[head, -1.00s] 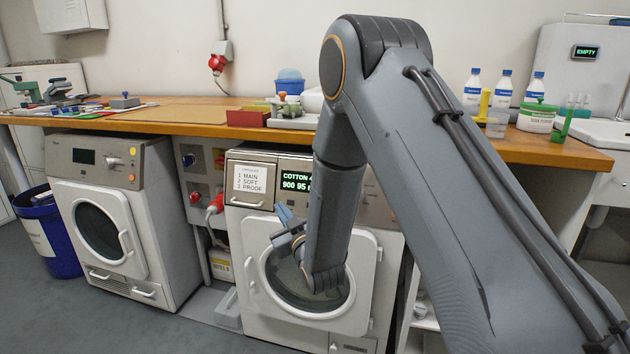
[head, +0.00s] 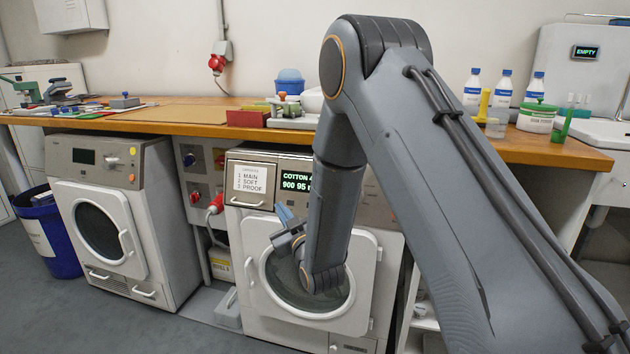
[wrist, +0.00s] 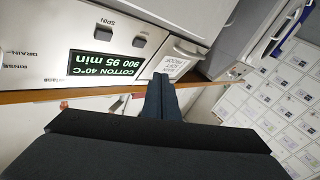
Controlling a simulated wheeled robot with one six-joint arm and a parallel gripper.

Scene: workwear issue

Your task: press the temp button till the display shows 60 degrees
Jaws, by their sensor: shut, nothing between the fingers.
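The washing machine's display (head: 296,181) is lit green and partly behind my arm. In the wrist view the display (wrist: 107,64) appears upside down and reads COTTON 40°C, 900, 95 min. A dark button (wrist: 107,43) sits near the SPIN label on the panel; the labels DRAIN and RINSE are further left. I cannot make out a TEMP label. My gripper (head: 287,217) is in front of the washer, below the display. In the wrist view my gripper (wrist: 160,80) is shut and empty, its tips beside the panel and apart from the buttons as far as I can tell.
The washer's round door (head: 360,285) is closed below the panel. A detergent drawer (head: 251,184) with a printed card is left of the display. A wooden worktop (head: 190,128) runs above the machines. A second machine (head: 116,160) and a blue bin (head: 62,255) stand left.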

